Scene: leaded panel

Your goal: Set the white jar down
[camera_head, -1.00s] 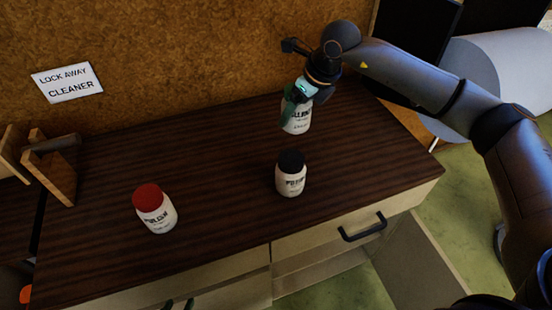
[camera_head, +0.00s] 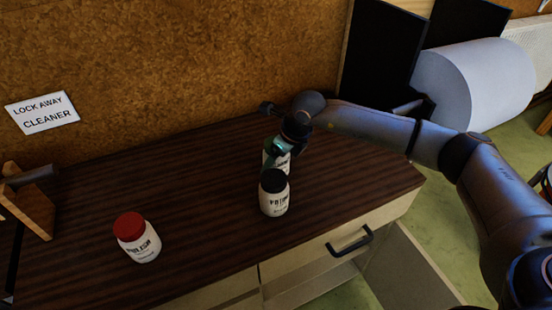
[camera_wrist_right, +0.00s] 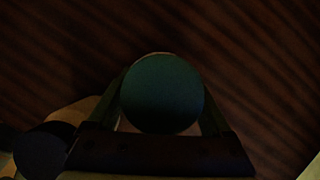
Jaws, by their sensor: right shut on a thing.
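The white jar (camera_head: 282,162) is in my right gripper (camera_head: 279,147), just behind the black-lidded jar in the head view. Its lower part is hidden by that jar, so I cannot tell whether its base touches the tabletop. In the right wrist view its round dark green lid (camera_wrist_right: 162,94) sits between the two fingers of my right gripper (camera_wrist_right: 162,105), which are shut on it. The jar looks upright. My left gripper is not in view.
The black-lidded jar (camera_head: 274,196) stands close in front, and its lid (camera_wrist_right: 42,150) shows in the wrist view. A red-lidded jar (camera_head: 137,238) stands at the left front of the dark wooden top (camera_head: 190,200). A sign (camera_head: 42,112) hangs behind. The top's right side is clear.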

